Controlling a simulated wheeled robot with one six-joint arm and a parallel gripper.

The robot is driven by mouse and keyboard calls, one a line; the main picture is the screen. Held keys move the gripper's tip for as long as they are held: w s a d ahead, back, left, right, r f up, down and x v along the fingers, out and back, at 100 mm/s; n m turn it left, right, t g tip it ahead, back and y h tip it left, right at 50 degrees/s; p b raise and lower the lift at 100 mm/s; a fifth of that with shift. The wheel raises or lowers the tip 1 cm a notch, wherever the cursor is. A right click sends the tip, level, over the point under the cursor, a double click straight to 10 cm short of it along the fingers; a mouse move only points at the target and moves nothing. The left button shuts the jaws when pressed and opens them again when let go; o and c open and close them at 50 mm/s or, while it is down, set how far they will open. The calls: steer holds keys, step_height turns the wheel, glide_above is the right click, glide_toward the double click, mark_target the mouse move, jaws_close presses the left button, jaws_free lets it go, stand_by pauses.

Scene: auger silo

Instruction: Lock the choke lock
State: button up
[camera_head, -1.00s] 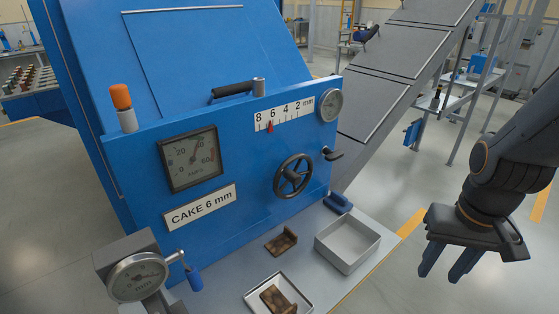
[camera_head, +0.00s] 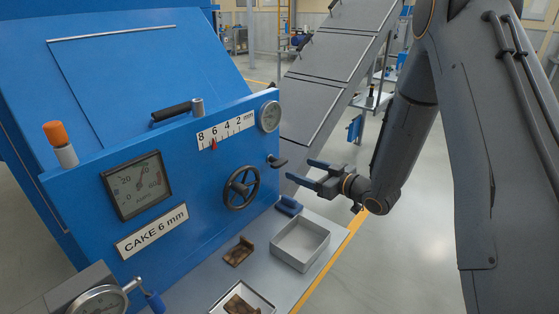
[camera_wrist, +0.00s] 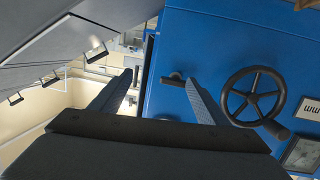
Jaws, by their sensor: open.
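A small black lever (camera_head: 278,161), which looks like the choke lock, sticks out near the right edge of the blue panel, just right of the black handwheel (camera_head: 241,188). My gripper (camera_head: 301,170) is open and empty to the right of the lever, with its fingers pointing left toward it. In the wrist view the lever (camera_wrist: 173,77) shows between the fingertips (camera_wrist: 160,80), closer to the right finger, and the handwheel (camera_wrist: 253,97) lies beyond that finger. I see no contact, and the depth gap is hard to judge.
A scale with a red pointer (camera_head: 214,144) near 6 sits above the handwheel, beside a round gauge (camera_head: 270,116). Below are a blue block (camera_head: 289,205), a grey open box (camera_head: 300,244) and brown cake pieces (camera_head: 239,252). Open floor lies to the right.

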mark_target(283, 164)
steer(key=a+y, duration=0.1)
steer(key=s+a+r+n+y, duration=0.1)
steer(key=y, duration=0.1)
steer(key=shift+s+a+g, duration=0.2)
steer(key=shift+a+g, duration=0.05)
steer(key=shift+g, duration=0.05)
steer(key=p+x, duration=0.2)
steer(key=x, duration=0.5)
steer(key=shift+p, duration=0.3)
steer(key=c, duration=1)
steer(key=shift+c, duration=0.2)
